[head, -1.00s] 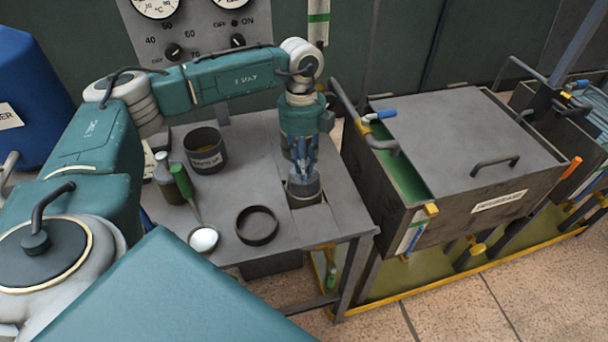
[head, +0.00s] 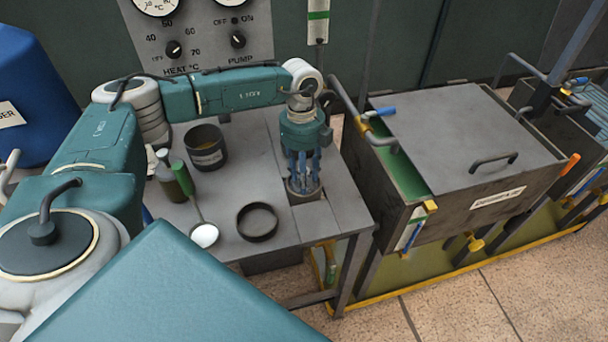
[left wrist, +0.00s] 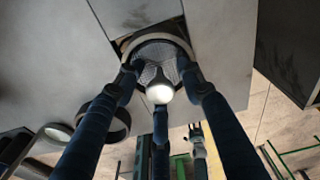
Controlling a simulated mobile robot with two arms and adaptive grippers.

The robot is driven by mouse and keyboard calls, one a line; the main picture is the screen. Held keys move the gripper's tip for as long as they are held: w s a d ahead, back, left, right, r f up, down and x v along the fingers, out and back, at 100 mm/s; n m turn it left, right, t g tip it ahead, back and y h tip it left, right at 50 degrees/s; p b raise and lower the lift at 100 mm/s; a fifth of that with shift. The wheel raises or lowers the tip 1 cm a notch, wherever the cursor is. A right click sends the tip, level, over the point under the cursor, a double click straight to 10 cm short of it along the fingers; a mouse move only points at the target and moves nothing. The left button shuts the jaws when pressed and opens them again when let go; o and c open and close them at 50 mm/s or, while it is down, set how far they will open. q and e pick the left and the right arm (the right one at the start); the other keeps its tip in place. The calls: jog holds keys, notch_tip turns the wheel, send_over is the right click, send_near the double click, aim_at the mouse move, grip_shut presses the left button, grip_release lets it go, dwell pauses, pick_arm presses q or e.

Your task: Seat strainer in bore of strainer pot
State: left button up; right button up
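The strainer (left wrist: 150,52) shows in the left wrist view as grey mesh with a pale, bright knob (left wrist: 160,93). It sits within the round rim of the strainer pot (left wrist: 186,42); I cannot tell how deep or level it is. In the head view the pot (head: 303,196) stands at the table's right side, and the fingers largely hide the strainer. My left gripper (head: 304,181) points down just above the pot. In the left wrist view its fingers (left wrist: 158,88) are spread around the knob with gaps between, holding nothing. My right gripper is not in view.
A dark ring (head: 257,238) lies left of the pot on the grey table (head: 240,180). A lidded metal tank (head: 465,145) is to the right.

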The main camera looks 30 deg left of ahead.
pick_arm(q)
jog(key=r+b, duration=0.1)
jog(key=r, duration=0.2)
jog(key=r+b, duration=0.1)
jog(key=r, duration=0.3)
jog(key=a+r+b, duration=0.1)
jog(key=r, duration=0.3)
jog(key=shift+w, duration=0.4)
jog(key=shift+r, duration=0.6)
